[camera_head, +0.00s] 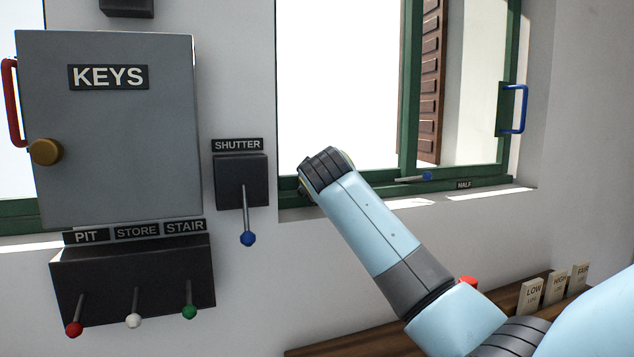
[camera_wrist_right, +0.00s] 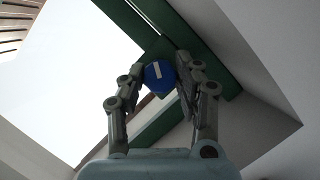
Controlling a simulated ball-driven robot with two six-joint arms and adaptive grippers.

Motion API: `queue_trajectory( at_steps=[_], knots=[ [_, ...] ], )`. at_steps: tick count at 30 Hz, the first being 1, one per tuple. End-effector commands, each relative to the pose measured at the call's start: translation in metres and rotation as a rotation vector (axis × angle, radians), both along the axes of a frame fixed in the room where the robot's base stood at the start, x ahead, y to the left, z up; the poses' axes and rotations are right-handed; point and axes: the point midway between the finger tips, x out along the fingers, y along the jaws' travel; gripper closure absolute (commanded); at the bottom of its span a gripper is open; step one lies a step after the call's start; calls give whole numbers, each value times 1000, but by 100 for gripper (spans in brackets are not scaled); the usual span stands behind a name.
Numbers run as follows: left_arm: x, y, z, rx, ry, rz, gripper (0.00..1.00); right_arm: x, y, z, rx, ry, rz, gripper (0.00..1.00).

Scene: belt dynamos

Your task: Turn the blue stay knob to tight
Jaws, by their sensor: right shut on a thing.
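The blue stay knob (camera_wrist_right: 153,82) is round with a short white mark on its face, and shows in the right wrist view. My right gripper (camera_wrist_right: 161,68) has its two fingers on either side of the knob and is shut on it. The white mark stands near upright, tilted a little. In the head view my right arm reaches to the lower left of the window, and its wrist hides the fingers and the held knob. My left gripper is not in view.
The green window frame (camera_head: 409,80) has a blue handle (camera_head: 514,108). Left are a SHUTTER lever (camera_head: 248,238), the KEYS cabinet (camera_head: 110,140) and a switch box (camera_head: 130,277) with three levers.

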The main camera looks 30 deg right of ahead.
Motion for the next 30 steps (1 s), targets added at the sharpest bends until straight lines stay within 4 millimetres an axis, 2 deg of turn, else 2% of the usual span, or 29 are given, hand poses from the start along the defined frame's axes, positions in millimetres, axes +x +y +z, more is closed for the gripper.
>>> queue_trajectory(
  at_steps=[8,9,14,23,26,30],
  knots=[
    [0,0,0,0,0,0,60,0,0,-3,3,6,0,100],
    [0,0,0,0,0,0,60,0,0,-4,3,6,0,65],
    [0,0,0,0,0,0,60,0,0,-2,3,4,0,45],
    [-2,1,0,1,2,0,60,-2,1,0,1,2,1,45],
    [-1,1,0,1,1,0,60,-9,6,2,1,0,2,45],
    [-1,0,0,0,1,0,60,-32,20,9,3,0,2,45]
  ],
)
